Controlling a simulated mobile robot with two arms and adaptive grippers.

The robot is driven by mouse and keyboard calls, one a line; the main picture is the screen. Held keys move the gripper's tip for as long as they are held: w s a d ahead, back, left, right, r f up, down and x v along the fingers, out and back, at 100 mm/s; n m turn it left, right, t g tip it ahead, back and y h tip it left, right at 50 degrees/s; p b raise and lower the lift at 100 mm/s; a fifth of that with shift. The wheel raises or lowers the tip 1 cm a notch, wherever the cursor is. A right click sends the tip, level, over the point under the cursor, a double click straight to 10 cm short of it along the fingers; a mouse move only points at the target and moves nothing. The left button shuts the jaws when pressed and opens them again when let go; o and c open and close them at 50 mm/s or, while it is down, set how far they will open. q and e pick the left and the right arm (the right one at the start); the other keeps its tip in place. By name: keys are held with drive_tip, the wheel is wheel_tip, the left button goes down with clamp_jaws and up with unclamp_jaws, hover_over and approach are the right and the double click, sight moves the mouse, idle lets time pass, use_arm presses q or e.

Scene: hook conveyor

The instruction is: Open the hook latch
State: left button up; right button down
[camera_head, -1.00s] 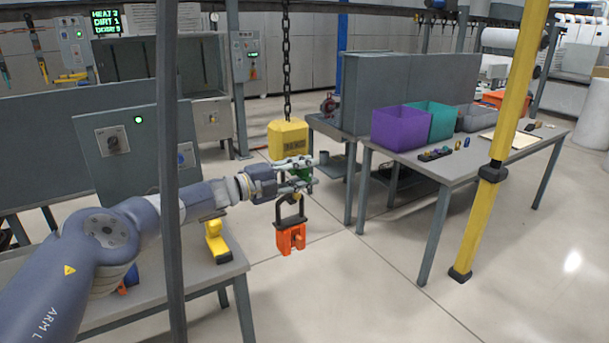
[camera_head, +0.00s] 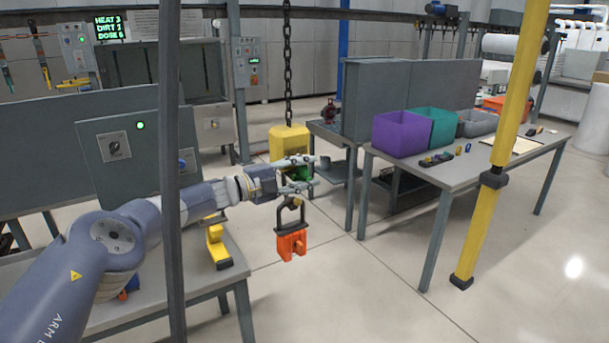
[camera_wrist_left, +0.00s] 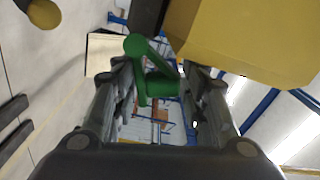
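The yellow hook block (camera_head: 289,143) hangs on a chain. A green latch (camera_head: 304,174) shows at its lower right, partly hidden by my left gripper (camera_head: 307,174). The gripper's fingers are apart, one above and one below the green part. In the left wrist view the green latch (camera_wrist_left: 136,62) lies between the spread fingers of the left gripper (camera_wrist_left: 158,78), with a gap on the right side. Below the gripper hangs a dark shackle (camera_head: 278,222) with an orange body (camera_head: 292,246). The hook itself is mostly hidden. My right gripper is not in view.
A dark upright post (camera_head: 170,190) crosses in front of my left arm. A grey table (camera_head: 200,262) with a yellow tool (camera_head: 216,246) stands below it. A table (camera_head: 455,172) with a purple bin (camera_head: 400,134) is at right, behind a yellow post (camera_head: 507,115).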

use_arm(q)
drive_tip(key=shift+w, duration=0.1)
drive_tip(key=shift+a+f, duration=0.1)
drive_tip(key=shift+a, duration=0.05)
drive_tip(key=v, duration=1.2)
idle(0.5)
